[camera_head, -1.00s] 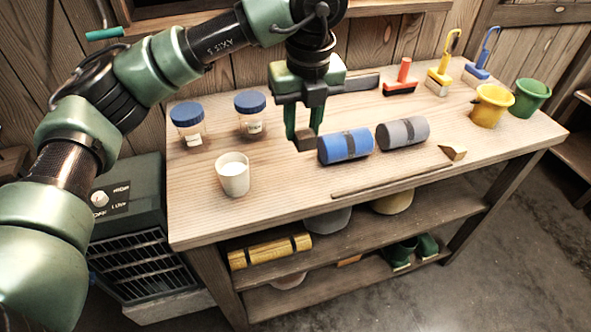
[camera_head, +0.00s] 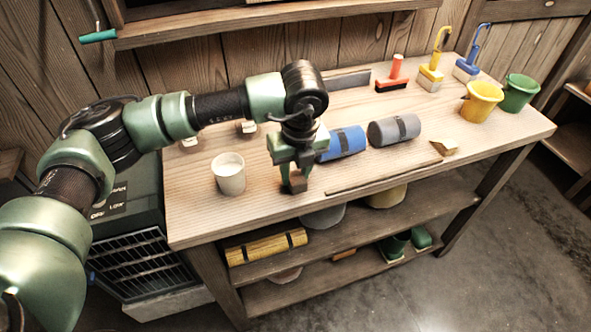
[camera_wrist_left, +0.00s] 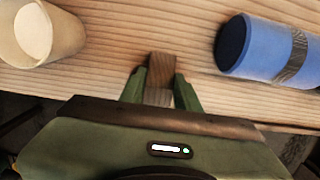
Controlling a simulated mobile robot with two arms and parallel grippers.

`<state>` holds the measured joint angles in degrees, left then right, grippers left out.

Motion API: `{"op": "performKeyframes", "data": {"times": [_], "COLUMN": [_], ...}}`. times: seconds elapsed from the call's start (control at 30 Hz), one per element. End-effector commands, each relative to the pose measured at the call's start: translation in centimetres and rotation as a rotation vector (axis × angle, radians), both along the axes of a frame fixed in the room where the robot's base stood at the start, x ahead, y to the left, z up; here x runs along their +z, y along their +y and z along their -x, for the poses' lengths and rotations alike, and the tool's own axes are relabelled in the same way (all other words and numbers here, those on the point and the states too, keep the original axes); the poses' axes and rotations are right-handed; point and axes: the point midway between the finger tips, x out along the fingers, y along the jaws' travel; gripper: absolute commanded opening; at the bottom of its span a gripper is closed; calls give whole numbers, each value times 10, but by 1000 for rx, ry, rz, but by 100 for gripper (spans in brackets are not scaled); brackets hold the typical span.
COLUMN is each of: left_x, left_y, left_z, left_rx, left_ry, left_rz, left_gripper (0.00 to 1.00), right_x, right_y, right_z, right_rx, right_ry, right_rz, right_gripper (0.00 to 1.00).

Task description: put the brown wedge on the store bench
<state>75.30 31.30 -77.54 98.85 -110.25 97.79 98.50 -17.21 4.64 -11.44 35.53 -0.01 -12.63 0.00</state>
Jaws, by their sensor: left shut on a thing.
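My left gripper (camera_head: 294,182) is shut on the brown wedge (camera_head: 296,188), above the front part of the wooden bench (camera_head: 260,213). In the left wrist view, the wedge (camera_wrist_left: 161,68) shows as a small brown block between the green fingertips (camera_wrist_left: 160,88). The wedge is low over the bench top; I cannot tell whether it touches the wood. It is to the right of the white cup (camera_head: 229,174) and in front of the blue roll (camera_head: 346,142). My right gripper is out of view.
A grey roll (camera_head: 394,130) lies right of the blue one. A long thin stick (camera_head: 385,176) and a small wooden block (camera_head: 444,147) lie near the front edge. Brushes and a yellow bucket (camera_head: 482,101) stand at the far right. Bare wood lies between cup and wedge.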

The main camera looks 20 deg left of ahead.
Motion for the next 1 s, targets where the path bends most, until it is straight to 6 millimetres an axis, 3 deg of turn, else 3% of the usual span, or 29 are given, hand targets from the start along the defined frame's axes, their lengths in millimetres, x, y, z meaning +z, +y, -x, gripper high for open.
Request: {"op": "performKeyframes", "data": {"times": [0.2, 0.23, 0.3, 0.73, 1.0], "left_x": [-4, -3, -3, 5, 56], "left_y": [0, 0, 0, -1, -6], "left_z": [0, 0, 0, 0, 6], "left_rx": [0, 0, 0, 0, -2], "left_ry": [0, 0, 0, -2, -6], "left_rz": [0, 0, 0, 1, 2], "left_gripper": [0, 37, 54, 54, 54], "right_x": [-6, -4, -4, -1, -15], "right_y": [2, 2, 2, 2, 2], "right_z": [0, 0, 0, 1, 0], "right_rx": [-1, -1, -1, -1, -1], "right_ry": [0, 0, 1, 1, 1], "right_rz": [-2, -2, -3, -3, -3], "right_gripper": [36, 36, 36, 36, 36]}}
